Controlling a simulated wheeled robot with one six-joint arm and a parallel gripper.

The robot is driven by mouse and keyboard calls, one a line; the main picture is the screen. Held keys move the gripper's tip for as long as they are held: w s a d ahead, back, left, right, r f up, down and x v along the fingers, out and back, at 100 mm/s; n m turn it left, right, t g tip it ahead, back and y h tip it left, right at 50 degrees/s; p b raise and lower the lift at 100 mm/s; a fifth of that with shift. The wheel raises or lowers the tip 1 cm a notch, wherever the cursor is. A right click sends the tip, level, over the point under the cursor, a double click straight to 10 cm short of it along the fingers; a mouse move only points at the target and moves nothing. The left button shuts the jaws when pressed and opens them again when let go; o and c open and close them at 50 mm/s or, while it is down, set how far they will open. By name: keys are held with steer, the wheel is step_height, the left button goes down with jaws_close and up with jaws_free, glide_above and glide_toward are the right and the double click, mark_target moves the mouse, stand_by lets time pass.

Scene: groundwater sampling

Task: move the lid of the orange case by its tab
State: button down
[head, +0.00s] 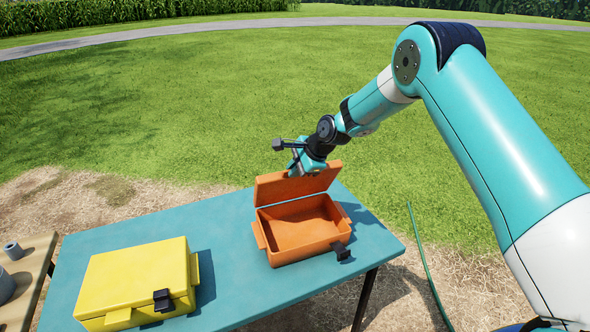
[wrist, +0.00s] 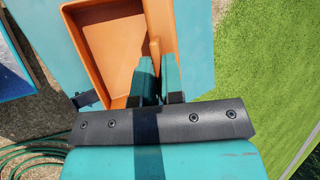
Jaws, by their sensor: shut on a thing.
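The orange case (head: 295,248) stands open on the teal table, its inside empty. Its lid (head: 285,189) is raised steeply at the back edge. My gripper (head: 307,170) is at the upper edge of the lid, and its fingers are partly hidden in the head view. In the wrist view my gripper (wrist: 158,82) is shut on an orange piece seen edge-on, the lid's tab (wrist: 155,47). The open case (wrist: 112,50) lies below and to the left of the fingers there.
A closed yellow case (head: 135,275) with a black latch (head: 162,300) stands left on the teal table (head: 225,290). A black latch (head: 340,251) sits at the orange case's front. A green hose (head: 428,265) lies right of the table. Grey cylinders (head: 12,250) stand far left.

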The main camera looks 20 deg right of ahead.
steer(key=c, duration=1.2)
jaws_free()
steer(key=shift+c, duration=0.2)
steer(key=shift+r, duration=0.1)
steer(key=w+p+v, duration=0.1)
steer(key=p+v, duration=1.1)
steer(key=v, duration=0.8)
steer(key=shift+w+r, duration=0.3)
steer(key=shift+r, duration=0.05)
steer(key=b+v, duration=0.4)
steer(key=v, duration=1.3)
steer(key=shift+r, duration=0.2)
